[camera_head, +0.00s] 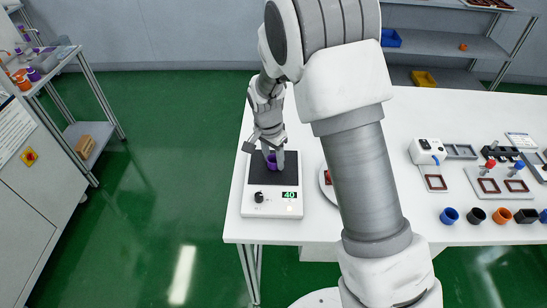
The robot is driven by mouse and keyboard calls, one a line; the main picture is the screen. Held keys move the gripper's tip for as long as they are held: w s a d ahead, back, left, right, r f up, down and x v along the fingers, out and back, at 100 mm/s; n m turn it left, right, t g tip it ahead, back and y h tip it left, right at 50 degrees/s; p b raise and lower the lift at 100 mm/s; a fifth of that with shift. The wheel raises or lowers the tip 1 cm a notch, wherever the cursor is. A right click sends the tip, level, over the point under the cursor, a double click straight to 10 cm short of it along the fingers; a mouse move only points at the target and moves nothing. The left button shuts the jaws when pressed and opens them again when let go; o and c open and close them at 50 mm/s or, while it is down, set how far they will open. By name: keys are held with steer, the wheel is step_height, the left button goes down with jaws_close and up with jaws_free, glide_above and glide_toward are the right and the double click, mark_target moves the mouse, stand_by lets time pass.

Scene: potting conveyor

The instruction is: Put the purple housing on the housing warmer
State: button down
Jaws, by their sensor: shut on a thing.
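My gripper (273,160) points down and is shut on the purple housing (272,162), which shows between its fingers. The housing is over the black plate of the housing warmer (259,199), near the plate's middle. I cannot tell whether the housing touches the plate or hangs just above it. The warmer is a white box with a dark knob and a green display reading 40, at the left end of the white table. My fingers hide part of the housing.
My arm crosses the table's middle and hides part of a round plate with a red piece (327,178). Blue (449,215), black and orange (502,215) housings line the table's front right. A white device (427,151) and trays stand behind them. Green floor lies left of the table (234,228).

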mark_target(270, 166)
steer(key=shift+c, duration=1.8)
jaws_free()
steer(key=shift+f, duration=0.1)
step_height(270, 166, up, 12)
steer(key=s, duration=0.1)
steer(key=shift+a+r+p, duration=0.2)
steer(key=shift+a+p, duration=0.2)
steer(key=shift+a, duration=0.05)
steer(key=s+d+r+n+t+y, duration=0.15)
steer(key=s+d+r+n, duration=0.25)
steer(key=s+d+r, duration=0.8)
steer(key=s+d+r+n+t, duration=0.1)
steer(key=s+n, duration=0.1)
steer(key=s, duration=0.4)
steer(key=s+d+r+n+t, duration=0.1)
steer(key=s+d+n+t, duration=0.1)
steer(key=s, duration=0.4)
steer(key=shift+r, duration=0.4)
steer(key=shift+s+h, duration=0.1)
steer(key=shift+h, duration=0.15)
